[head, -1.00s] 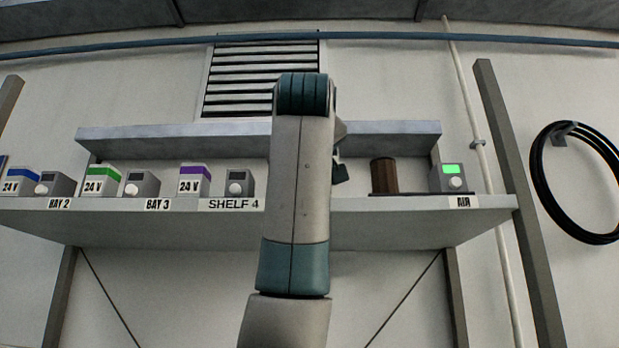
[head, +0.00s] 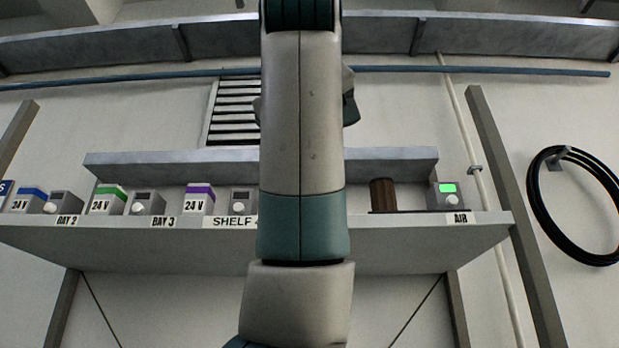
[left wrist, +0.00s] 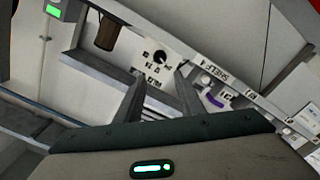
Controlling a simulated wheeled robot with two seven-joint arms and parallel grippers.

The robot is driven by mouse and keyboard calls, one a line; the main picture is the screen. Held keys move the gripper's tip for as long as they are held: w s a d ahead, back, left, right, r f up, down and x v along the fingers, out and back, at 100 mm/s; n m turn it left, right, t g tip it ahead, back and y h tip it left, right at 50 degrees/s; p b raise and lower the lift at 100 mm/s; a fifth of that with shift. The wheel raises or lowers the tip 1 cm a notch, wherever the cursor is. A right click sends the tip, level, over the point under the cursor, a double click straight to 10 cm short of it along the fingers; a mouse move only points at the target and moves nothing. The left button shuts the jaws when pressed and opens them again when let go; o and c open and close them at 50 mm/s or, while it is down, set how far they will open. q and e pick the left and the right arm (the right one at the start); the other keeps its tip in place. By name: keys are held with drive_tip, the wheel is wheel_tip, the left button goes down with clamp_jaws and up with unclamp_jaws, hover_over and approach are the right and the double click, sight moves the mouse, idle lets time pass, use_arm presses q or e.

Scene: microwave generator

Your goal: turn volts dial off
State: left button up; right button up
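A round black dial (left wrist: 160,57) sits on a pale panel in the left wrist view, with markings beside it. That view is turned well over, and the lettering is too small to read surely as volts. My left gripper (left wrist: 159,77) has two dark fingers spread apart with nothing between them. The dial appears just beyond the fingertips, apart from them. Its pointer position is unclear. In the head view my arm (head: 300,130) covers the middle of the shelf and hides the dial. My right gripper is not in view.
The shelf (head: 400,237) carries several grey boxes with white knobs, a brown cylinder (head: 383,195) and a box with a green display (head: 448,188) at the right. A ledge (head: 170,165) runs behind them. A black hose coil (head: 533,205) hangs at the right.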

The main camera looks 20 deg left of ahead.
use_arm(q)
drive_tip(key=shift+v, duration=0.95)
